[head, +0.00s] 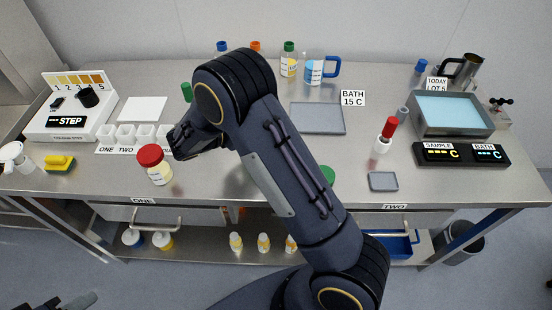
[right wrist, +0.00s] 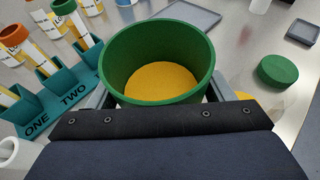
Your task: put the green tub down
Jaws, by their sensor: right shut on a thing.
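The green tub (right wrist: 118,65) is in the right wrist view, open at the top, with yellow stuff (right wrist: 162,84) in the bottom. My right gripper (right wrist: 160,90) has a grey finger on each side of it and is shut on it. I cannot tell whether the tub's base touches the table. In the head view my right arm hides the tub and gripper. A green round lid (right wrist: 277,70) lies on the table to the right of the tub, and partly shows in the head view (head: 328,175). Perhaps part of my left gripper shows at the bottom left; its jaws are unclear.
A teal rack (right wrist: 88,88) marked ONE and TWO holds capped tubes left of the tub. A red-capped jar (head: 157,172) stands further left. A grey mat (head: 316,118) lies behind, and a small grey pad (head: 383,181) lies right of the lid. Bare table surrounds the small pad.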

